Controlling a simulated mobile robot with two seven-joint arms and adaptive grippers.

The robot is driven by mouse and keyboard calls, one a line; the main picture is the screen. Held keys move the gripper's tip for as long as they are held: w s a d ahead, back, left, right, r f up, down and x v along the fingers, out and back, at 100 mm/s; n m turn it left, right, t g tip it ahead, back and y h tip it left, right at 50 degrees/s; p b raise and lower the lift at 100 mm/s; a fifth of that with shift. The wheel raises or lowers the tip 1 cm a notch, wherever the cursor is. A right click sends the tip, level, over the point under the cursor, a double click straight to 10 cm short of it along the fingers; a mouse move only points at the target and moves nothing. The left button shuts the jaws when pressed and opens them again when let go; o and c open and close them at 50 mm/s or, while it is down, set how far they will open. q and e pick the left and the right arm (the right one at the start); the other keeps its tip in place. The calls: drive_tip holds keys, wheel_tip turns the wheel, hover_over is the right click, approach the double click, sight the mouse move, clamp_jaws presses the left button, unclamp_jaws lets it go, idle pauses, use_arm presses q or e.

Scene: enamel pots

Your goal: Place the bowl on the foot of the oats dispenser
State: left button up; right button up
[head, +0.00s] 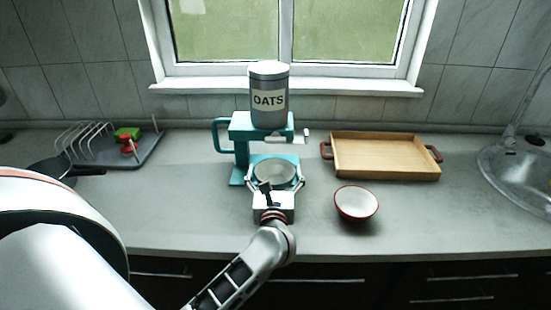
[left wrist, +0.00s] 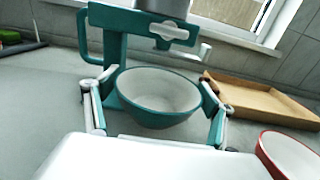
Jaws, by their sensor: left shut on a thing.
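The oats dispenser (head: 268,98) is a teal stand with a grey canister marked OATS, at the back middle of the counter. Its teal foot (head: 238,176) shows at the left of the bowl. The bowl (head: 274,172), teal outside and pale inside, is upright in front of the stand and over the foot. My left gripper (head: 276,181) is shut on it, one finger on each side, as the left wrist view shows for the bowl (left wrist: 158,98). I cannot tell whether the bowl's base touches the foot. My right gripper is not in view.
A red-rimmed bowl (head: 356,203) stands to the right, with a wooden tray (head: 385,172) behind it. A dish rack (head: 105,148) and a dark pan (head: 58,168) are at the left, and a sink (head: 520,175) is at the far right.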

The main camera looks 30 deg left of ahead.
sight(275, 171)
use_arm(q)
drive_tip(key=x, duration=1.2)
drive_tip(key=shift+p, duration=0.3)
drive_tip(key=shift+w+a+f, duration=0.1)
drive_tip(key=shift+f, duration=0.75)
drive_tip(key=shift+w+f, duration=0.15)
drive_tip(key=shift+f, duration=0.7)
drive_tip(key=shift+f+b, duration=0.15)
drive_tip(key=shift+b, duration=0.15)
drive_tip(key=shift+f, duration=0.1)
drive_tip(key=o, duration=1.4)
drive_tip(key=shift+r, duration=0.3)
drive_tip(key=v, duration=1.2)
drive_tip(key=shift+f, duration=0.1)
